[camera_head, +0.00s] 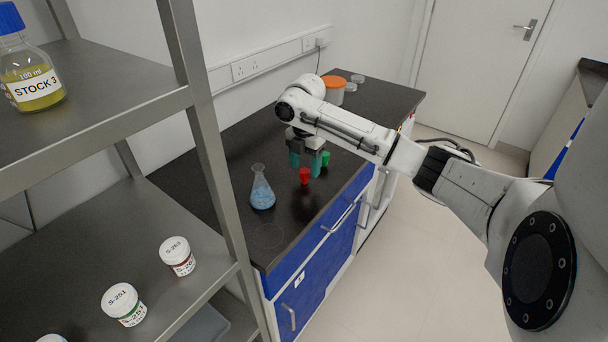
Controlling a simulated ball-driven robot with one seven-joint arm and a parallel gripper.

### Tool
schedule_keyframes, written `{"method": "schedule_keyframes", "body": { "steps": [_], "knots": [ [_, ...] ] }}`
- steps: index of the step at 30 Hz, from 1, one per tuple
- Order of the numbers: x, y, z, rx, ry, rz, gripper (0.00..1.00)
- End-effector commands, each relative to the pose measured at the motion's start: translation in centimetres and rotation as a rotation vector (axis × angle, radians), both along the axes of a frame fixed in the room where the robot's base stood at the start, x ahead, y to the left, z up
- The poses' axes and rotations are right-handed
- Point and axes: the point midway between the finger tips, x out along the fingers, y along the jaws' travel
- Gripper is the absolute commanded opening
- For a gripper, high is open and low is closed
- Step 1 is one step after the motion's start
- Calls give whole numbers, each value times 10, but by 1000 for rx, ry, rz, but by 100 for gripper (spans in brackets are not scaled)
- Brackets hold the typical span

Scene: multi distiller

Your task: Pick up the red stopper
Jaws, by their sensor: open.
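The red stopper (304,176) stands on the black bench top, right of a flask and near the front edge. My gripper (305,168) has teal fingertips and points down at the bench. It is open, with its fingers apart just above or around the top of the red stopper. I cannot tell from this angle whether the fingers touch it. A green stopper (325,158) stands just behind and to the right, close to the right finger.
A conical flask with blue liquid (262,192) stands left of the stopper. An orange-lidded tub (333,90) and clear dishes (357,79) are at the far end of the bench (230,222). A metal shelf (90,215) with a bottle (32,70) and jars fills the left.

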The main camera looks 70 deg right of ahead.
Motion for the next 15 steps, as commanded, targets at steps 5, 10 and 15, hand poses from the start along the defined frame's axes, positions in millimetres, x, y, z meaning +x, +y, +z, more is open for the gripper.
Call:
{"method": "schedule_keyframes", "body": {
  "steps": [5, 10, 15],
  "knots": [
    [1, 1, -26, 2, 4, -1, 61],
    [2, 1, -37, 1, 2, 0, 61],
    [2, 1, -37, 1, 2, 0, 61]
  ]
}}
